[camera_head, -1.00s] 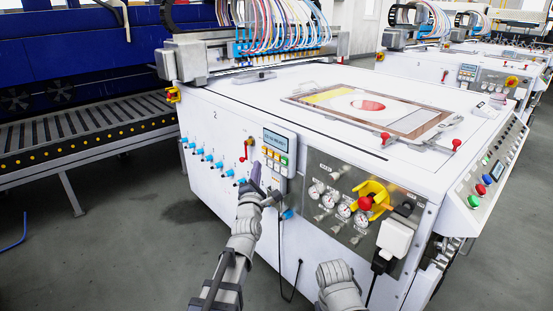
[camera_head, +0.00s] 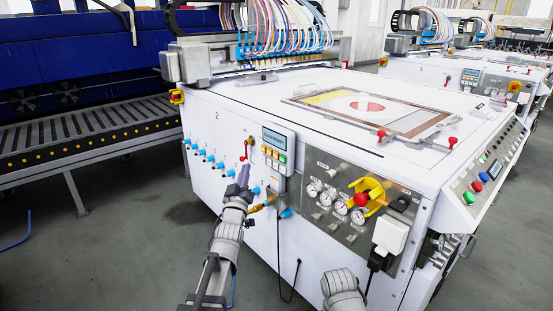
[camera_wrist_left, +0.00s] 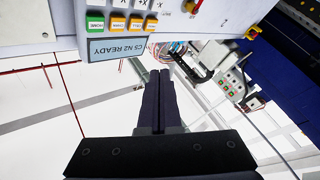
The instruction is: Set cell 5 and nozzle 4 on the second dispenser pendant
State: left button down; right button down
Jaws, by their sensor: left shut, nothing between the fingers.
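The pendant (camera_head: 290,149), a white box with a small display (camera_head: 274,138) and coloured keys, hangs on the front of the white machine marked 2. In the left wrist view, the display (camera_wrist_left: 117,47) appears to read "C5 N2 READY". A green key (camera_wrist_left: 95,24) and several orange keys (camera_wrist_left: 118,23) sit beside it. My left gripper (camera_head: 244,172) is shut and empty, left of the pendant's lower part and apart from it. Its dark fingers (camera_wrist_left: 160,80) also show in the left wrist view. My right arm shows at the bottom, but its gripper is out of frame.
A red lever (camera_head: 244,150) and a row of blue fittings (camera_head: 210,159) lie left of the pendant. A steel gauge panel (camera_head: 345,222) with a yellow-and-red switch (camera_head: 364,198) is to the right. A black cable hangs below the pendant.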

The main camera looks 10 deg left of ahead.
aim_at(273, 154)
dwell(0.3)
pick_arm(q)
jog(key=shift+w+d, duration=0.9)
jog(key=shift+w, duration=0.25)
jog(key=shift+w+d, duration=0.95)
jog(key=shift+w, duration=0.25)
jog(key=shift+w+d, duration=0.9)
jog(key=shift+w, duration=0.25)
jog(key=shift+w, duration=0.1)
jog(key=shift+w+d, duration=0.25)
jog(key=shift+w+d, duration=0.35)
jog(key=shift+w, duration=0.05)
dwell(0.5)
jog(key=shift+s+a, duration=0.6)
jog(key=shift+s, duration=0.15)
jog(key=shift+s+a, duration=0.8)
jog(key=shift+s, duration=0.2)
jog(key=shift+s+a, duration=0.75)
jog(key=shift+s, duration=0.25)
